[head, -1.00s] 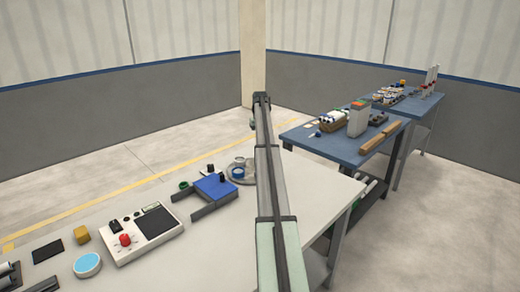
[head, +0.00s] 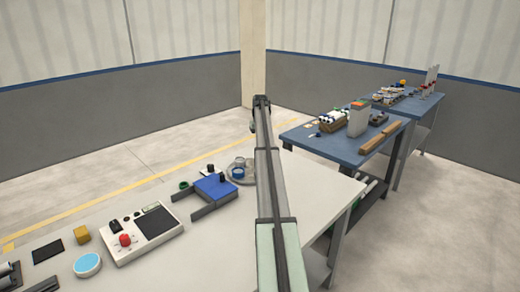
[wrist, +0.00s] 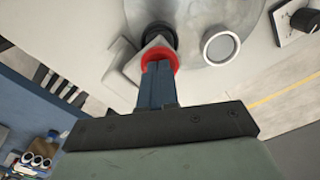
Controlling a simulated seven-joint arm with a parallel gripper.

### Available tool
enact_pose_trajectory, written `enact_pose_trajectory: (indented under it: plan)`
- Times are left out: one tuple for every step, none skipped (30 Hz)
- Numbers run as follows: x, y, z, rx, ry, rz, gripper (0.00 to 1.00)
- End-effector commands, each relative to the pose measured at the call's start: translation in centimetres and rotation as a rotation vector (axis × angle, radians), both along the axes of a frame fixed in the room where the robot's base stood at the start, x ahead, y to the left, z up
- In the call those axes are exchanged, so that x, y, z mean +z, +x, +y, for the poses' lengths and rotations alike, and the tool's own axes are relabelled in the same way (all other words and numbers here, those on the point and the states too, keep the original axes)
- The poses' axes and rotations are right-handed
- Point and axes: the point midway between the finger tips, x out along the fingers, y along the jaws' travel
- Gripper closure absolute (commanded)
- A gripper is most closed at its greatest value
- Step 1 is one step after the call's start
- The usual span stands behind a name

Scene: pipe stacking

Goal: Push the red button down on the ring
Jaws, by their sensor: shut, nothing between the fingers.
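In the wrist view, my gripper (wrist: 158,68) is shut, its two dark blue fingers together and empty. The fingertips overlap the red button (wrist: 172,54), which looks like a round red rim around them. I cannot tell whether they touch or press it. A black round part (wrist: 158,32) and a pale angular part stand just beyond the red button, over a round grey plate (wrist: 192,75). A light ring with a grey centre (wrist: 221,46) lies on that plate to the right. In the head view, my arm hides the gripper and the red button.
A blue workbench (head: 345,152) with boxes stands to the right.

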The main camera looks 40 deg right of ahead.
Motion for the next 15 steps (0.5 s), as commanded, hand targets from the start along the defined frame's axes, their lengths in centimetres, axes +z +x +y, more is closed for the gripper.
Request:
enact_pose_trajectory:
  plan:
    - [-0.19, -0.05, 0.04, 0.0, 0.001, 0.002, 1.0]
    - [-0.24, -0.05, 0.04, 0.0, 0.001, 0.002, 1.0]
    - [-0.31, -0.05, 0.04, 0.0, 0.001, 0.002, 1.0]
    - [-0.36, -0.05, 0.04, 0.0, 0.001, 0.002, 1.0]
    - [-0.4, -0.06, 0.04, 0.0, 0.001, 0.002, 1.0]
    - [-0.47, -0.05, 0.04, 0.0, 0.001, 0.002, 1.0]
    - [-0.52, -0.06, 0.04, 0.0, 0.001, 0.002, 1.0]
    - [-0.56, -0.06, 0.04, 0.0, 0.001, 0.002, 1.0]
    - [-0.63, -0.06, 0.04, 0.0, 0.001, 0.002, 1.0]
    - [-0.6, -0.06, 0.04, 0.0, 0.001, 0.002, 1.0]
    - [-0.59, -0.06, 0.04, 0.0, 0.001, 0.002, 1.0]
    - [-0.6, -0.06, 0.04, 0.0, 0.001, 0.002, 1.0]
    - [-0.6, -0.06, 0.04, 0.0, 0.001, 0.002, 1.0]
    - [-0.61, -0.06, 0.04, 0.0, 0.001, 0.002, 1.0]
    - [-0.62, -0.06, 0.05, 0.0, 0.001, 0.002, 1.0]
